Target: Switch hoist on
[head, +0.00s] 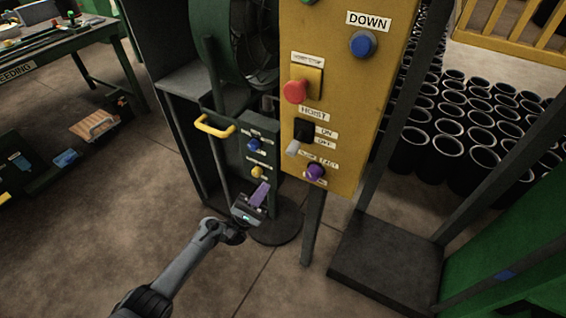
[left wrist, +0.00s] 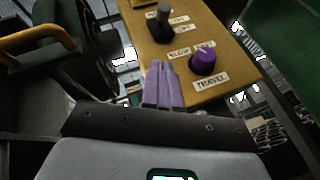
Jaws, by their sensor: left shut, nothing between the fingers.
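The hoist switch (head: 299,137) is a black rotary switch with a grey lever on the yellow control panel (head: 345,100), under a HOIST label. Its lever points down-left, on the side of the lower OFF label, with ON above. In the left wrist view the switch (left wrist: 161,24) shows near the top, ahead of my fingers. My left gripper (head: 262,188) is shut and empty, its purple fingers below and left of the switch, apart from it. In the left wrist view the shut fingers (left wrist: 162,84) point toward the panel. My right gripper is not in view.
A purple knob (head: 315,172) sits just below the switch, a red button (head: 295,92) above it, and a blue DOWN button (head: 363,43) higher up. A yellow handle (head: 214,126) projects from a dark cabinet at left. Several black sleeves (head: 480,157) stand behind the panel.

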